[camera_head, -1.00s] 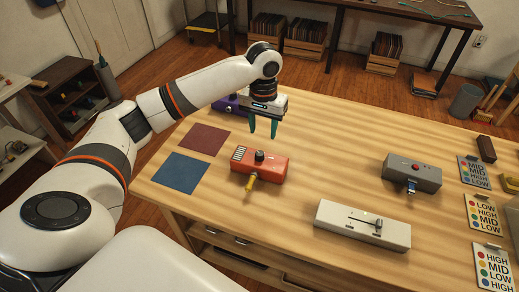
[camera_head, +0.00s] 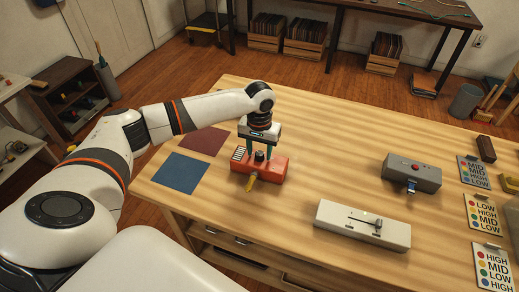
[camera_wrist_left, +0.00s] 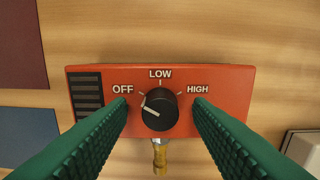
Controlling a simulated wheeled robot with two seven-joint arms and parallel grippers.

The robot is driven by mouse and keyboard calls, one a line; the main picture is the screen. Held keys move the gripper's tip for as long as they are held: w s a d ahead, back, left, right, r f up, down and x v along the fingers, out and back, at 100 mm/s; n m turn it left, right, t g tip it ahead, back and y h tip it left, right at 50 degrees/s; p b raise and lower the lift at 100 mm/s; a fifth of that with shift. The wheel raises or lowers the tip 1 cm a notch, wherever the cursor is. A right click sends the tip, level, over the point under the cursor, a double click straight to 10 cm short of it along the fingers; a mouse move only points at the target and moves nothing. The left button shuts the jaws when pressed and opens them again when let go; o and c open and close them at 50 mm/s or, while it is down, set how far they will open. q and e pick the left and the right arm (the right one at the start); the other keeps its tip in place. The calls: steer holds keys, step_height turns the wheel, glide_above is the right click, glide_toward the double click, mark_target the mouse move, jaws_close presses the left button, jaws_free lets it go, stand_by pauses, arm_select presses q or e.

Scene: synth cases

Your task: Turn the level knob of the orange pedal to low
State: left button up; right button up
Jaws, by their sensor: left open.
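The orange pedal (camera_head: 271,174) lies on the wooden table near the blue and dark red mats. Its black level knob (camera_head: 259,156) shows closely in the left wrist view (camera_wrist_left: 160,110), with OFF, LOW and HIGH printed around it. The white pointer line is on the knob's left side, roughly toward OFF. A yellow plug sticks out of the pedal's near side. My left gripper (camera_head: 259,150) is open over the pedal, pointing down. Its green fingers stand on either side of the knob, with gaps between them and it. My right gripper is out of view.
Several label cards (camera_head: 484,214) lie at the right side. Blue (camera_head: 180,173) and dark red (camera_head: 203,141) mats lie left. Table between is clear.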

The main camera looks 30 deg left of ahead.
arm_select(q)
steer(key=shift+f, duration=0.1)
steer(key=c, duration=1)
steer(key=shift+m+p, duration=0.4)
steer(key=shift+p, duration=0.35)
steer(key=m+p, duration=0.3)
steer(key=p, duration=0.2)
steer(key=shift+r+m, duration=0.3)
steer(key=shift+m, duration=0.1)
steer(key=m+p, duration=0.2)
steer(key=m, duration=0.1)
steer(key=shift+f, duration=0.15)
steer(key=shift+f+m+p, duration=0.1)
steer(key=shift+m+p, duration=0.9)
steer(key=shift+m, duration=1.1)
steer(key=o, duration=1)
